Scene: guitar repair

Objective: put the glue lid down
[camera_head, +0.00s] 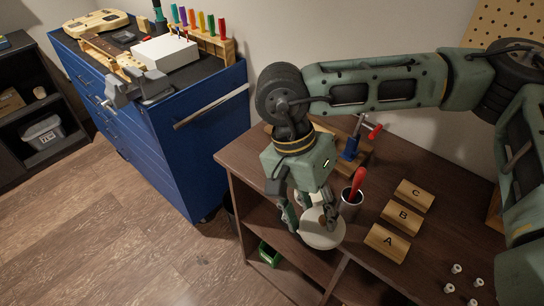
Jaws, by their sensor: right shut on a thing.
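My right gripper (312,214) points down over the near left part of the brown wooden bench (262,168). It is shut on the glue lid (322,237), a pale round disc with a small brown part near its middle, partly covered by the fingers. I cannot tell whether the lid touches the bench top or is held above it. No separate glue pot can be made out. My left gripper is not in view.
A metal cup (348,208) with a red-handled tool stands just right of the gripper. Wooden blocks A (387,243), B (401,218) and C (413,196) lie further right. A blue-and-red clamp (352,147) is behind. Several small white pieces (456,269) lie at the lower right.

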